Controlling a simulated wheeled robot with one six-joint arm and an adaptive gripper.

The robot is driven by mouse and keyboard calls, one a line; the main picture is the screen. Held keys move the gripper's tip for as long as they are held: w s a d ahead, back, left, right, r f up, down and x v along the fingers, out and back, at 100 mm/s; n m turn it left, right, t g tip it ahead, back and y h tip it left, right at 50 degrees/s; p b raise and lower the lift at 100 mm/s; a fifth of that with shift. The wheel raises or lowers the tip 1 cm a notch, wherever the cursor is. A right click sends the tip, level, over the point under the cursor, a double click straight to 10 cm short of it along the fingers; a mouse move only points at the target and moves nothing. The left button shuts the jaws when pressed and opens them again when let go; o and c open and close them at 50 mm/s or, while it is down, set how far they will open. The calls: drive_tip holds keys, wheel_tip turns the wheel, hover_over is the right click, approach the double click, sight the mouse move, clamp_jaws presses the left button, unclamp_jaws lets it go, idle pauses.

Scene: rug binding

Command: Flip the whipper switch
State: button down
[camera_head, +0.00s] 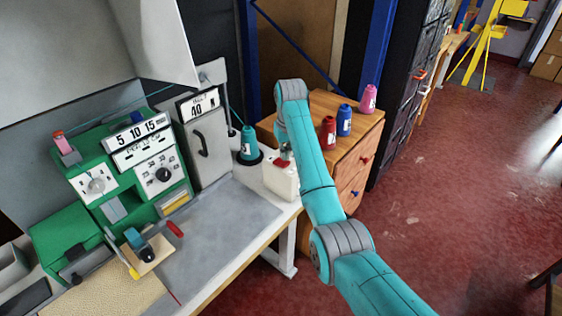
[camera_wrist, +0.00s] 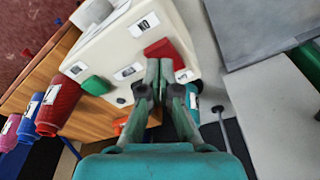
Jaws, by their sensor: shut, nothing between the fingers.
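A white switch box (camera_head: 281,183) stands at the far right end of the worktable. In the wrist view, the box (camera_wrist: 112,50) fills the upper middle, with a red switch piece (camera_wrist: 158,48), a green switch piece (camera_wrist: 97,85) and small labels on its face. My gripper (camera_wrist: 160,68) is shut and empty, its fingertips right at the red piece; I cannot tell whether they touch it. In the head view my gripper (camera_head: 284,150) is over the box, partly hidden by my arm.
A green machine (camera_head: 100,170) with dials stands on the left of the table. A teal thread cone (camera_head: 249,145) stands behind the box. Red (camera_head: 327,132), blue (camera_head: 344,121) and pink (camera_head: 369,98) cones stand on a wooden cabinet (camera_head: 352,148). The grey table mat (camera_head: 215,225) is mostly clear.

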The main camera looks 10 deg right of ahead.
sight(285, 163)
drive_tip(key=shift+f, duration=1.05)
idle(0.6)
drive_tip(key=shift+r, duration=3.55)
